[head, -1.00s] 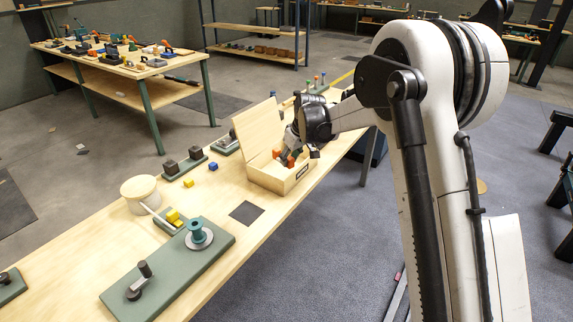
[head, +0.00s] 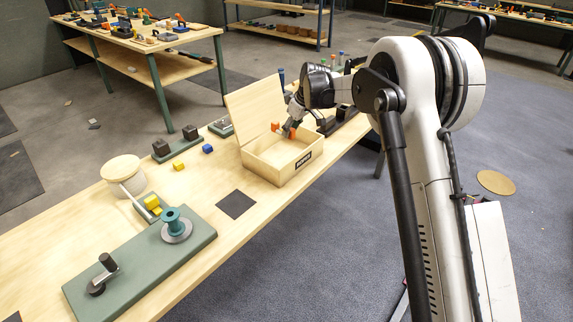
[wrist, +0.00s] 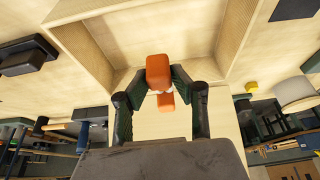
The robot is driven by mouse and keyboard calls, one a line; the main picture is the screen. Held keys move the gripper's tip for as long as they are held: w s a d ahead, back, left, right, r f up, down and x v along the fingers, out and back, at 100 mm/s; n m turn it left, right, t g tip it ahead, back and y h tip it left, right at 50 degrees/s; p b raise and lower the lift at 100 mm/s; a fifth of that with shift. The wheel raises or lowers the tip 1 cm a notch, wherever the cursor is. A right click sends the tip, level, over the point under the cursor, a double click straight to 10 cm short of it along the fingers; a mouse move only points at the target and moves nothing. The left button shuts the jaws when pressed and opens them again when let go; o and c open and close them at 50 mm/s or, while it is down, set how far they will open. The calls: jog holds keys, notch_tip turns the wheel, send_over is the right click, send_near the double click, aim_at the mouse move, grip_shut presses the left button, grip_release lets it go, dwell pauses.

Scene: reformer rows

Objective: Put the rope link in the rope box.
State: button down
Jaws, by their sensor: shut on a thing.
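The rope link (head: 275,126) shows as two orange ends with a paler middle. My gripper (head: 286,130) is shut on it and holds it over the far part of the rope box. In the wrist view the link (wrist: 158,72) sits between the two dark fingers (wrist: 160,88); its middle is mostly hidden. The rope box (head: 262,168) is an open wooden box with a dark label on its front. Its lid (head: 252,108) stands raised at the back. The visible part of the box floor is bare. Whether the link touches the box is unclear.
Left of the box lie a blue cube (head: 207,149), a yellow cube (head: 178,165) and dark blocks (head: 161,148). A green board with a teal spool (head: 172,220) and a crank is nearer. A dark square (head: 236,205) lies on the bench. Bare bench surrounds it.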

aim_at(287, 160)
jog(key=shift+f+b, duration=0.45)
jog(key=shift+f, duration=4.85)
jog(key=shift+f, duration=0.15)
jog(key=c, duration=1.5)
grip_release()
jog(key=shift+o, duration=0.2)
jog(key=shift+r, duration=0.2)
jog(key=v, duration=1.2)
jog(key=shift+p, duration=0.4)
